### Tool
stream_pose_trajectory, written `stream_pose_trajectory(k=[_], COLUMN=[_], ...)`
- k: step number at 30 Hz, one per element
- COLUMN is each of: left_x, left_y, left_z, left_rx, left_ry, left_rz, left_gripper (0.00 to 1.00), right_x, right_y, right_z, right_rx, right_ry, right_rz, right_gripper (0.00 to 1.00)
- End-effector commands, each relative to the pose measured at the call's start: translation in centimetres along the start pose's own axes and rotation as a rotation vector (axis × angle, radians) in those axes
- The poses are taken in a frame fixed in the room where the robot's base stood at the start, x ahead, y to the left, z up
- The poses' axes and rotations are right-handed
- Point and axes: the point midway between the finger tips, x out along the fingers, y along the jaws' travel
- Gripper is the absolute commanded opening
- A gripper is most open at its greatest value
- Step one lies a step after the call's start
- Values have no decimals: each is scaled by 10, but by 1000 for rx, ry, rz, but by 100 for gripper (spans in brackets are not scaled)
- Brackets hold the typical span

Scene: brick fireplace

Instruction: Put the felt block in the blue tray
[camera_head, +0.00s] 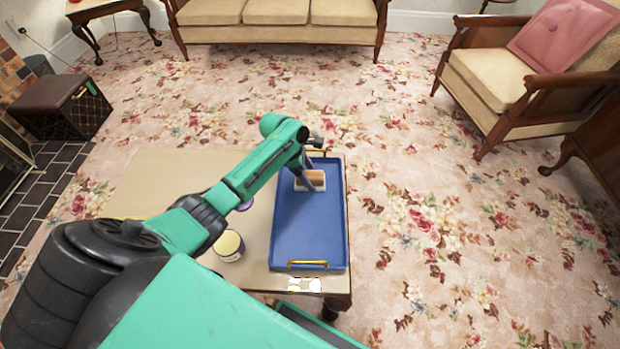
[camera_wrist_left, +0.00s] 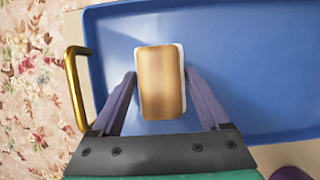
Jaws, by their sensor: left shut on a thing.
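The felt block (camera_wrist_left: 161,82) has a tan wood-like top and a white lower layer. In the left wrist view it sits between the two purple fingers of my left gripper (camera_wrist_left: 161,80), over the tray's end beside one handle. In the head view the block (camera_head: 314,175) shows at the far end of the blue tray (camera_head: 308,230), with my left gripper (camera_head: 311,180) at it. The left gripper is shut on the block. I cannot tell whether the block touches the tray floor. My right gripper is not in view.
The tray lies on a low beige table (camera_head: 150,180), with gold handles at its ends. A cream-topped container (camera_head: 230,245) stands left of the tray, with a purple round thing (camera_head: 245,207) partly behind my arm. The rest of the tray is empty.

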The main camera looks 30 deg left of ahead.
Motion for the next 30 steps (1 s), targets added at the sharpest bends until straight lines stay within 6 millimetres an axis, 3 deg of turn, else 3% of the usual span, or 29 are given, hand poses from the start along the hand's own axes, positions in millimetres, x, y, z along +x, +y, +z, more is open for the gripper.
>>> stream_pose_trajectory(k=[8,9,10,20,23,30], left_x=[0,1,1,-6,-23,-88], left_y=[0,0,0,0,1,1], left_z=[0,0,0,1,3,3], left_rx=[-1,-1,-1,1,1,1], left_ry=[-1,-1,-1,0,-1,-1], left_rz=[1,1,1,1,2,3], left_gripper=[23,90,100,100,100,100], right_x=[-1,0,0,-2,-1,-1], right_y=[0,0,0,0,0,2], right_z=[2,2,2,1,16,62], right_rx=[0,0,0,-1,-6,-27], right_ry=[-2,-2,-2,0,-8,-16], right_rz=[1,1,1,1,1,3], right_gripper=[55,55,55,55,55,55])
